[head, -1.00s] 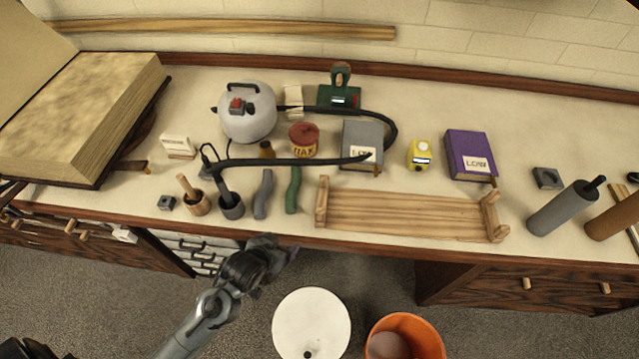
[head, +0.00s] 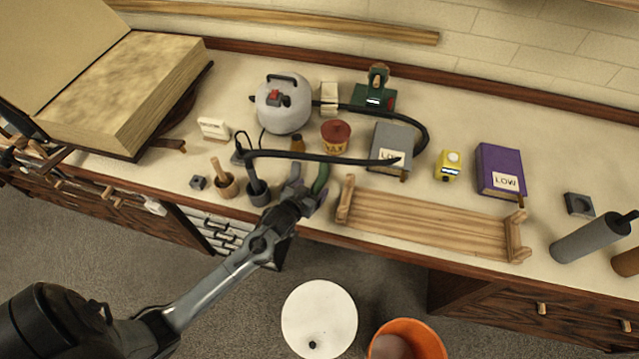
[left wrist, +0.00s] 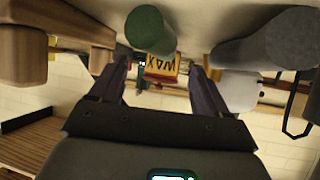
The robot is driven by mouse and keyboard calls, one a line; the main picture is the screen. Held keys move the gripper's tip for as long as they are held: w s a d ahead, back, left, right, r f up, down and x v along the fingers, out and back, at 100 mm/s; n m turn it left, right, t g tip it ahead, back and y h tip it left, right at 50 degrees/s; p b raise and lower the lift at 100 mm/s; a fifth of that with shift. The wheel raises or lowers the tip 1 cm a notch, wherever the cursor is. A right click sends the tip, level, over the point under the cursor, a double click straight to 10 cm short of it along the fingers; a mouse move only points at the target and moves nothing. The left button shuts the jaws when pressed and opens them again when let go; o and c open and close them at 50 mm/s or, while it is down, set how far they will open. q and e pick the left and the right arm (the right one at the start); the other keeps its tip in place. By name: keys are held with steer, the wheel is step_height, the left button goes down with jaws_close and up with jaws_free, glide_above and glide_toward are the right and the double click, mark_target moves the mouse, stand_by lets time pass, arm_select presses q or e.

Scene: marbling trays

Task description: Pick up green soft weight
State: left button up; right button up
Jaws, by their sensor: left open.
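The green soft weight (head: 321,178), a curved soft cylinder, lies near the counter's front edge, left of the wooden rack. In the left wrist view its rounded end (left wrist: 150,32) shows ahead of the fingers. My left gripper (head: 308,190) is over the counter's front edge at the near end of the green weight, partly covering it. In the left wrist view the fingers (left wrist: 160,72) are apart with nothing held between them. A grey soft weight (left wrist: 265,40) lies beside the green one; in the head view the gripper partly hides it. My right gripper is not in view.
A wooden rack (head: 430,225) stands right of the green weight. A dark cup (head: 259,194) and a mortar with pestle (head: 227,186) stand left. A white round lid (head: 319,318) is below the counter.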

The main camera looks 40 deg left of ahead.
mark_target(320, 180)
arm_select(q)
steer(key=shift+b+x, duration=0.55)
steer(key=shift+x, duration=1.95)
steer(key=shift+w+r, duration=0.15)
steer(key=shift+r, duration=0.05)
steer(key=shift+c, duration=0.3)
steer(key=c, duration=1.2)
jaws_close()
steer(key=shift+r, duration=0.2)
